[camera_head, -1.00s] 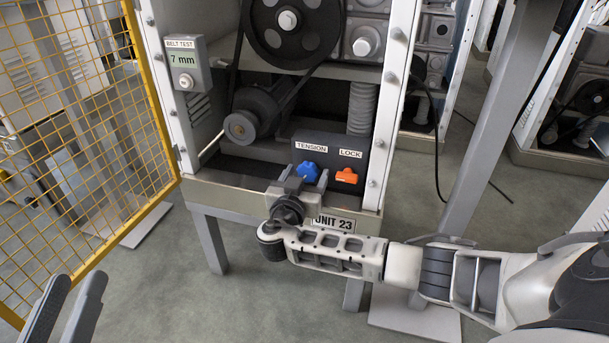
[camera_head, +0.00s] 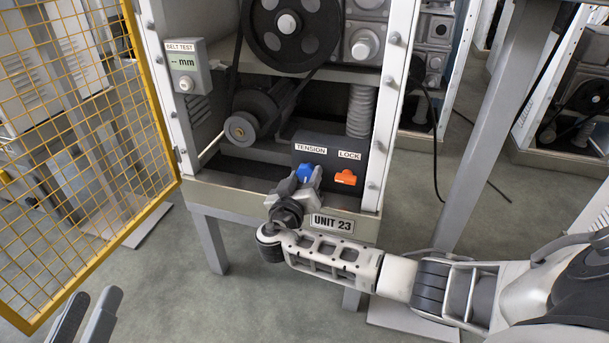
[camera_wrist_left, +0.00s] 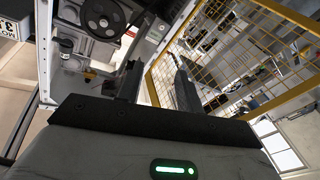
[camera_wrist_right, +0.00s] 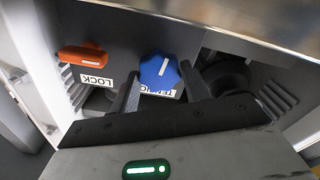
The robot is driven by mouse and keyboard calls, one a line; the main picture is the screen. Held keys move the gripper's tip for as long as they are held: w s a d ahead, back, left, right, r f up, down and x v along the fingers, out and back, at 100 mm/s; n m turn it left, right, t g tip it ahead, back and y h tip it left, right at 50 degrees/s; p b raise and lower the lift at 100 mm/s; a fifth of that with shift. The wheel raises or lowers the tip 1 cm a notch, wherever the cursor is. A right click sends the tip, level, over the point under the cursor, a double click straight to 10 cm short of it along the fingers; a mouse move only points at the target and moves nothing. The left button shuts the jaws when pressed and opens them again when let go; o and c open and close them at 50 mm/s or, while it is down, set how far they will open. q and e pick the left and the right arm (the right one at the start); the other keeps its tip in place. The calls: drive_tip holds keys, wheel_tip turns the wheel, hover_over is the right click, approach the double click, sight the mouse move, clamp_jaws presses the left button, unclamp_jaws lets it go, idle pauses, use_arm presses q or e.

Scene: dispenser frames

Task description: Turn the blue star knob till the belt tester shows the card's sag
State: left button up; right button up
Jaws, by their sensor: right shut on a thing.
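The blue star knob (camera_head: 305,172) sits under the TENSION label on the dark panel (camera_head: 330,145). My right gripper (camera_head: 306,184) is shut on it from the front. In the right wrist view the knob (camera_wrist_right: 160,72) shows a white pointer line between the fingers. The belt tester (camera_head: 187,66) hangs at the upper left of the machine and reads "-- mm", with a round button below its display. My left gripper (camera_head: 86,318) is at the lower left, away from the machine, with its fingers apart and empty. I see no card I can read.
An orange LOCK handle (camera_head: 345,177) sits just right of the knob; it also shows in the right wrist view (camera_wrist_right: 82,56). A large black pulley (camera_head: 292,32) and a motor pulley (camera_head: 240,128) carry the belt. A yellow mesh fence (camera_head: 75,150) stands at the left.

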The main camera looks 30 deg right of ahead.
drive_tip(key=n+p, duration=0.1)
drive_tip(key=n, duration=0.3)
use_arm(q)
drive_tip(key=shift+s+d+f+n+g+y+p, duration=0.1)
drive_tip(key=shift+s+f+n+g+y+p, duration=0.1)
drive_tip(key=shift+s+f+n+g+p, duration=0.4)
drive_tip(key=shift+s+f+g+y+b, duration=0.15)
drive_tip(key=shift+f+g, duration=0.25)
drive_tip(key=shift+f, duration=0.45)
use_arm(e)
drive_tip(key=shift+n, duration=1.7)
use_arm(q)
drive_tip(key=shift+w, duration=0.1)
drive_tip(key=shift+r, duration=0.1)
use_arm(e)
drive_tip(key=o, duration=1)
drive_tip(key=shift+a, duration=0.1)
